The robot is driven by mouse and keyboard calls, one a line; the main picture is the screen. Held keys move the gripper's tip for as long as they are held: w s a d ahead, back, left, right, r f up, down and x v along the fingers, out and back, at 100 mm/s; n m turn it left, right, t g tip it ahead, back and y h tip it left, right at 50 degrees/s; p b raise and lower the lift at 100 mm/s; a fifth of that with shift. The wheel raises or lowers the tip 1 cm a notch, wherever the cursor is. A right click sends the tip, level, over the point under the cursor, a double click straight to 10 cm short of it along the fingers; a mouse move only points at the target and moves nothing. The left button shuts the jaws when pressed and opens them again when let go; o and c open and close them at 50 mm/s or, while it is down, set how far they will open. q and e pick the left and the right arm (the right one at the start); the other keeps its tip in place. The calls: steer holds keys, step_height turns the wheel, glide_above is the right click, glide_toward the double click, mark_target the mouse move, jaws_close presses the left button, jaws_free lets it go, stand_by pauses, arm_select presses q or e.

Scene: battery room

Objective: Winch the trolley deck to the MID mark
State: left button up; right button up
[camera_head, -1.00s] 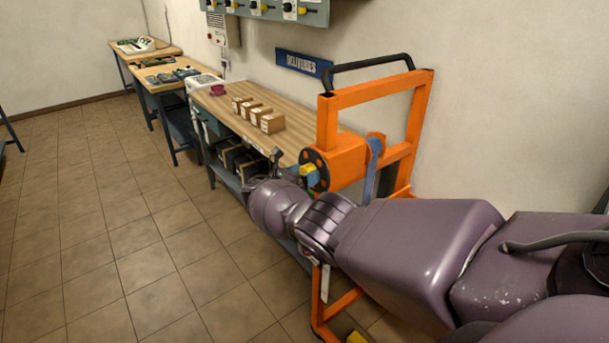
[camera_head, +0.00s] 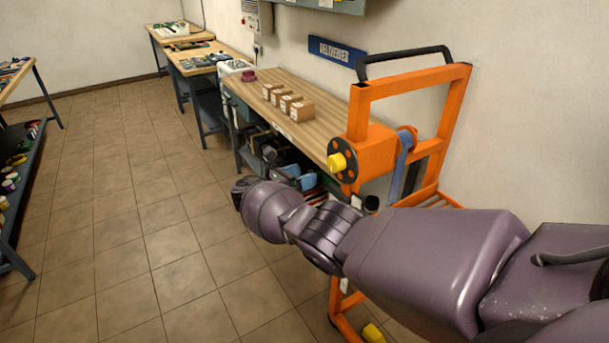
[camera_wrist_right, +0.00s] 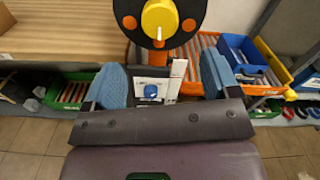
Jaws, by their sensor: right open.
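The orange trolley (camera_head: 361,118) stands upright with a black handle bar on top. Its winch wheel (camera_head: 351,174) is a black disc with orange holes and a yellow knob (camera_head: 337,162). The knob also shows at the top of the right wrist view (camera_wrist_right: 160,18). A blue strap (camera_head: 401,165) hangs behind the winch. The MID mark cannot be made out; my arm hides much of the lower trolley. My left gripper is out of view.
A wooden workbench (camera_head: 318,115) with several small boxes (camera_head: 288,101) stands behind the trolley's left side. A shelf rack (camera_head: 18,190) is at far left. The tiled floor (camera_head: 130,220) between is clear.

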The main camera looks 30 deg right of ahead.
mark_target(332, 165)
steer(key=w+f+m+t+y+b, duration=0.1)
steer(key=w+f+m+b, duration=0.3)
steer(key=f+m+b, duration=1)
steer(key=s+r+m+g+h+b, duration=0.1)
steer(key=s+r+m+b, duration=0.15)
steer(key=r+m, duration=0.5)
steer(key=s+r+m+b, duration=0.2)
steer(key=r+m+b, duration=0.3)
steer(key=m, duration=0.4)
steer(key=d, duration=0.6)
steer(key=w+d+r, duration=0.1)
steer(key=d, duration=0.3)
steer(key=shift+w+r+p, duration=0.1)
steer(key=shift+p, duration=0.2)
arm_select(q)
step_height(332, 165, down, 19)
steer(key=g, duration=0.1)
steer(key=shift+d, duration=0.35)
arm_select(e)
steer(key=shift+w+d, duration=0.1)
steer(key=shift+d, duration=0.4)
